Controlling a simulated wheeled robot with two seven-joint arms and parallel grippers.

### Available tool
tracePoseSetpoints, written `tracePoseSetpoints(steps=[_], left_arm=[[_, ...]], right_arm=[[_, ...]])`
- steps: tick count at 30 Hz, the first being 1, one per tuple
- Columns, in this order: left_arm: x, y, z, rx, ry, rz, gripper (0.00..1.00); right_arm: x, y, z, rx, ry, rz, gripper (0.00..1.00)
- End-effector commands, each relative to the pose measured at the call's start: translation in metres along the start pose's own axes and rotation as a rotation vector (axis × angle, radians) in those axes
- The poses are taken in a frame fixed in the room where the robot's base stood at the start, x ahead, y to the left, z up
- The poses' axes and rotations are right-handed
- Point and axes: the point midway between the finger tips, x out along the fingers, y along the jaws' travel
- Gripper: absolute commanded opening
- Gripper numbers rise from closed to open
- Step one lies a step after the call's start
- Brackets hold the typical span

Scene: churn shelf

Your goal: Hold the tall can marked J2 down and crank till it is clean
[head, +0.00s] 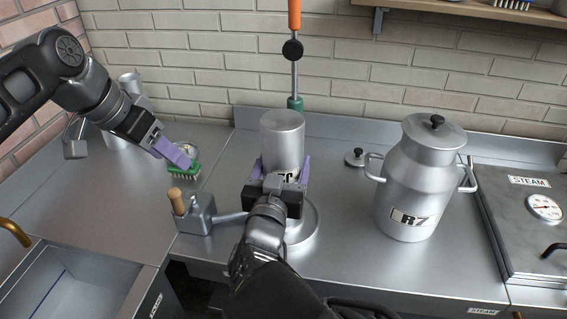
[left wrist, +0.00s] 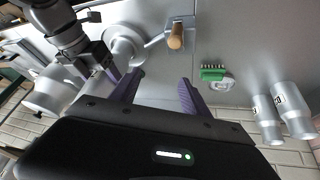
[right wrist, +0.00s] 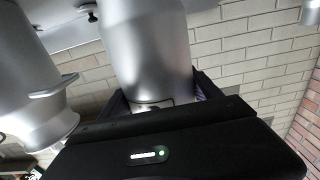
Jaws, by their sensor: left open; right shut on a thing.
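A tall metal can (head: 282,132) stands upright in my right gripper (head: 279,170), whose purple fingers close on its two sides. Its label is mostly covered by the gripper, so I cannot read the whole mark. The can also fills the upper middle of the right wrist view (right wrist: 148,45). Below it is a round metal base (head: 309,238); their contact is hidden. A grey crank box (head: 198,214) with a wooden handle (head: 177,201) stands left of the base, joined by a bar. My left gripper (head: 172,152) is open and empty, above and behind the crank.
A green brush (head: 184,172) lies near my left gripper. More metal cans (left wrist: 265,120) stand behind my left arm. A big churn marked R7 (head: 421,180) stands to the right, a small lid (head: 354,157) beside it. A sink (head: 65,290) is front left.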

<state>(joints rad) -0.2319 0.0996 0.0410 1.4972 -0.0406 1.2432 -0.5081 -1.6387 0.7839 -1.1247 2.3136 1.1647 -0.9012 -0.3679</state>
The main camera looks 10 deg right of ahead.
Motion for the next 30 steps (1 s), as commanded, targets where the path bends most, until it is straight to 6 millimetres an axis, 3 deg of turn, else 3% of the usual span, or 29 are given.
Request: tracePoseSetpoints(steps=[6,17,23,30], left_arm=[[-0.016,-0.008,0.0,0.145,0.007,-0.007,0.55],[-0.016,-0.008,0.001,0.153,0.006,-0.007,0.55],[-0.009,-0.009,0.004,0.152,0.005,-0.006,0.55],[0.014,-0.011,0.017,0.152,0.004,-0.006,0.55]], right_arm=[[0.0,0.0,0.0,0.0,0.0,0.0,0.11],[0.0,0.0,0.0,0.0,0.0,0.0,0.11],[0.0,0.0,0.0,0.0,0.001,0.0,0.11],[0.0,0.0,0.0,0.0,0.001,0.0,0.11]])
